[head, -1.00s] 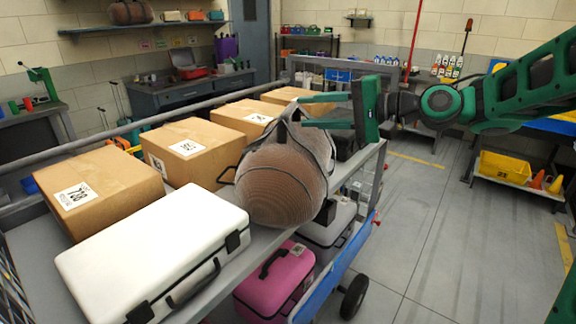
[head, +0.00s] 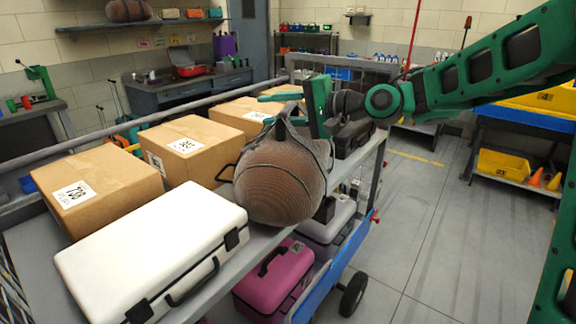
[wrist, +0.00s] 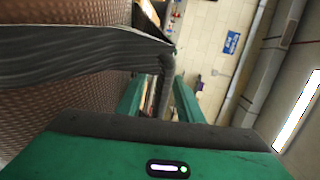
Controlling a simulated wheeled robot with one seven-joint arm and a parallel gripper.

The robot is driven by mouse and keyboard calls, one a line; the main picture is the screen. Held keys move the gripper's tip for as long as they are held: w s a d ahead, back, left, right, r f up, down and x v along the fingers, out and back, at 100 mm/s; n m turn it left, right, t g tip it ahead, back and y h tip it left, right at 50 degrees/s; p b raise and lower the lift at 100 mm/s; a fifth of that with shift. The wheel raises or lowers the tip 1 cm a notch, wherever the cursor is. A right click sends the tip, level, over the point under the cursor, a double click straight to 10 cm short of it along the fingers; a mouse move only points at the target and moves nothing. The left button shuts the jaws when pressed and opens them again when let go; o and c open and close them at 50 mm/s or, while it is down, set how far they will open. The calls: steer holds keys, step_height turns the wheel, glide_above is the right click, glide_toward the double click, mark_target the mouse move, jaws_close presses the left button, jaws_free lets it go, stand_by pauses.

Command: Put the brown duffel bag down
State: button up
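My gripper (head: 285,105) is at the top of the bag. The wrist view shows its two green fingers (wrist: 160,100) apart, with the dark strap between them and a visible gap.
The white case (head: 150,255) lies to the bag's left. Several cardboard boxes (head: 97,185) line the conveyor's far side. A black case (head: 352,138) stands behind the bag. A pink case (head: 272,278) is on the lower shelf. Open floor (head: 430,230) lies to the right.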

jaws_close()
steer(key=shift+f, duration=0.15)
stand_by(1.1)
